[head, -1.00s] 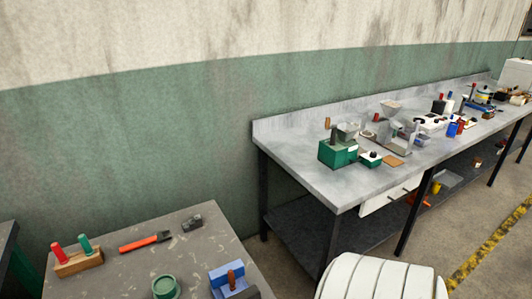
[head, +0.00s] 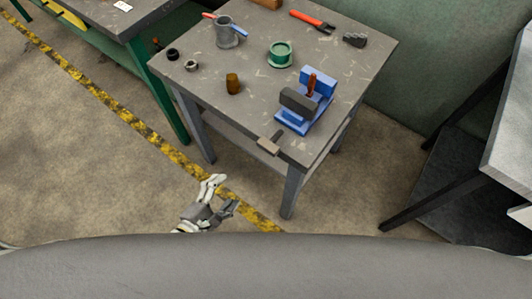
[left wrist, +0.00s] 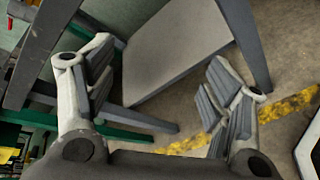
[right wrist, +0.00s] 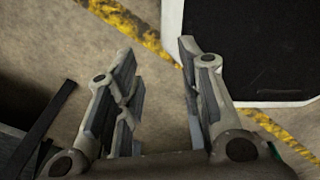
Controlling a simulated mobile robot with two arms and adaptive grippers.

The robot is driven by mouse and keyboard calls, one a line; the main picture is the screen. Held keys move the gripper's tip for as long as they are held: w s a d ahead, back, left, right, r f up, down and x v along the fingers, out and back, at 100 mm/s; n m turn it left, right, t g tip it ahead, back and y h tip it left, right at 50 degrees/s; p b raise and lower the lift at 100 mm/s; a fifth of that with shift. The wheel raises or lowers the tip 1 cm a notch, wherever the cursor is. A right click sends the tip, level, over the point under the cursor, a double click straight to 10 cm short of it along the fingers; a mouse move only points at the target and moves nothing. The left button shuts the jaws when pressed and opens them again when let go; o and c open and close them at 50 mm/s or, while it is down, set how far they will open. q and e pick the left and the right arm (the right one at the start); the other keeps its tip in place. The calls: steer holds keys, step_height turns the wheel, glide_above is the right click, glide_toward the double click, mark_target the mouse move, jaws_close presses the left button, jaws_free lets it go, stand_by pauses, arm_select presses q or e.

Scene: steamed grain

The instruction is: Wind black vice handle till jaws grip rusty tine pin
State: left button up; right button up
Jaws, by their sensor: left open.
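The blue vice (head: 290,122) stands near the front right edge of the small table, with a dark grey block (head: 298,101) on its near side. The rusty brown pin (head: 311,84) stands upright between this block and the blue rear jaw. A grey-brown bar (head: 268,146) sticks out at the table's front edge below the vice; I cannot tell if it is the handle. My left gripper (head: 225,193) is open and empty, below and in front of the table; its spread fingers show in the left wrist view (left wrist: 160,60). My right gripper (right wrist: 156,55) is open and empty above the floor.
The small table (head: 200,82) also holds a grey mug (head: 227,34), a green round dish (head: 280,54), a brown cylinder (head: 232,84), a red-handled tool (head: 312,20) and small dark rings. A grey bench (head: 510,150) stands at right. Floor in front is clear.

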mark_target(265, 150)
arm_select(q)
steer(key=s+d+r+n+t+h+b, duration=0.2)
steer(key=d+r+n+h, duration=0.25)
steer(key=r+n, duration=0.75)
steer(key=w+d, duration=0.2)
steer(key=w+d+r+m+p, duration=0.1)
steer(key=w+d, duration=0.1)
steer(key=w, duration=0.1)
steer(key=w+d+r+m+y+p, duration=0.1)
steer(key=w+d, duration=0.1)
steer(key=shift+w+d, duration=0.3)
steer(key=shift+w, duration=0.1)
steer(key=shift+w+d+f, duration=0.1)
steer(key=shift+w+d, duration=0.2)
steer(key=shift+w, duration=0.1)
arm_select(e)
steer(key=shift+w+a+f, duration=0.35)
steer(key=shift+w+a, duration=0.05)
steer(key=shift+w, duration=0.3)
arm_select(q)
steer(key=c, duration=1)
arm_select(e)
steer(key=shift+a, duration=0.2)
